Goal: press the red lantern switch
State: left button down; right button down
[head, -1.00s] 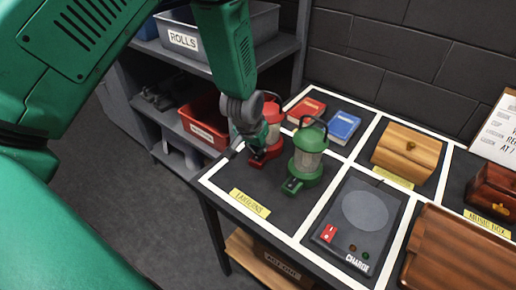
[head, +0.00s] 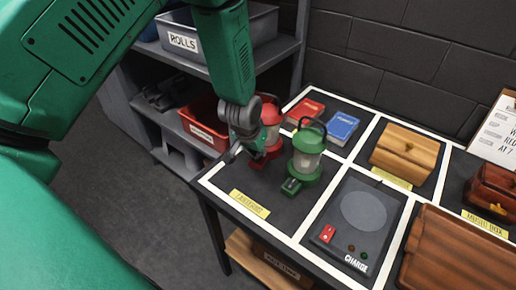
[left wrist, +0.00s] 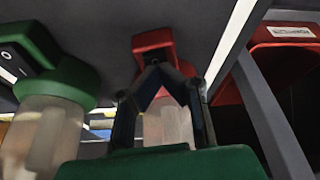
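The red lantern (head: 274,120) stands upright in the lantern square at the table's left end, partly hidden behind my left gripper (head: 258,152). The green lantern (head: 307,150) stands upright just right of it, its switch block (head: 291,186) facing the front. My left gripper points down at the front of the red lantern, where its switch is covered in the head view. In the left wrist view the gripper's fingers (left wrist: 160,72) come together at the tips, in front of the red lantern's switch block (left wrist: 152,42). I cannot tell whether they touch it. My right gripper is not in view.
A charger pad (head: 357,222) with a red switch (head: 327,234) lies to the right. Red and blue books (head: 341,127), a wooden box (head: 405,150) and a brown tray (head: 460,255) share the table. A shelf with a red bin (head: 203,125) stands behind left.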

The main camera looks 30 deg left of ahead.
aim_at(254, 160)
pick_arm(q)
jog(key=shift+s, duration=0.45)
jog(key=shift+w+r+p, duration=0.1)
jog(key=shift+r+p, duration=0.35)
jog(key=shift+p, duration=0.05)
jog(key=p+v, duration=0.1)
jog(key=v, duration=0.1)
jog(key=p+v, duration=0.1)
jog(key=p, duration=0.1)
jog(key=shift+w+a+r+p, duration=0.1)
jog(key=shift+w+r+p, duration=0.2)
jog(key=shift+r, duration=0.25)
jog(key=v, duration=0.9)
jog(key=shift+s+b, duration=0.25)
jog(key=shift+b, duration=0.2)
jog(key=shift+f, duration=0.15)
